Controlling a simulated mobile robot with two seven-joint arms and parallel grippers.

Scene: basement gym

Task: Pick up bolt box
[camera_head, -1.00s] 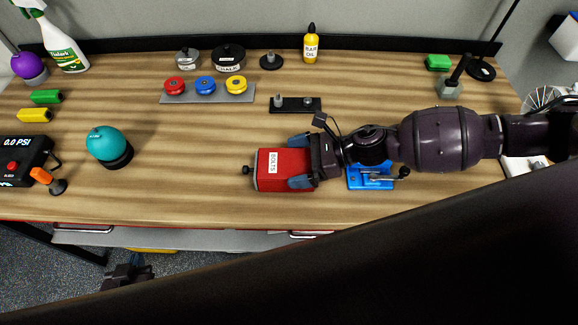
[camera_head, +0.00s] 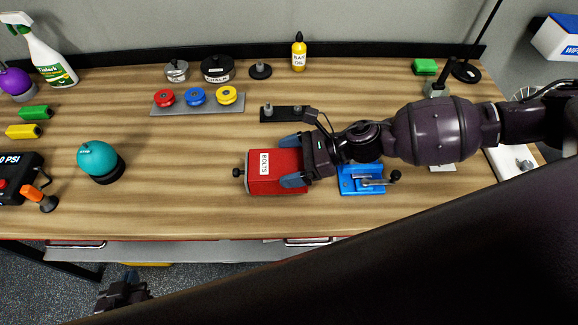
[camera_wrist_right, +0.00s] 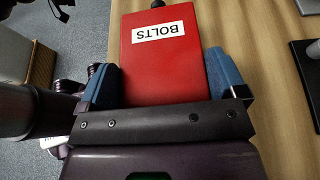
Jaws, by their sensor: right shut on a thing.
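The red bolt box (camera_head: 262,178), with a white BOLTS label and a dark knob at its left end, is at the front middle of the workbench in the head view. My right gripper (camera_head: 292,163) reaches in from the right and is shut on the box, one blue finger on each side. In the right wrist view the bolt box (camera_wrist_right: 165,55) sits between the blue fingers of my right gripper (camera_wrist_right: 162,80). Whether the box touches the bench is hard to tell. My left gripper (camera_head: 125,292) hangs below the bench's front edge, small and dark; its fingers are unclear.
The wooden workbench (camera_head: 190,215) has bare room left of the box. A blue vise-like device (camera_head: 362,180) lies right beside my right gripper. A dark bar with pegs (camera_head: 287,113) and a grey tray (camera_head: 205,110) with coloured knobs stand behind. A teal ball (camera_head: 98,158) is left.

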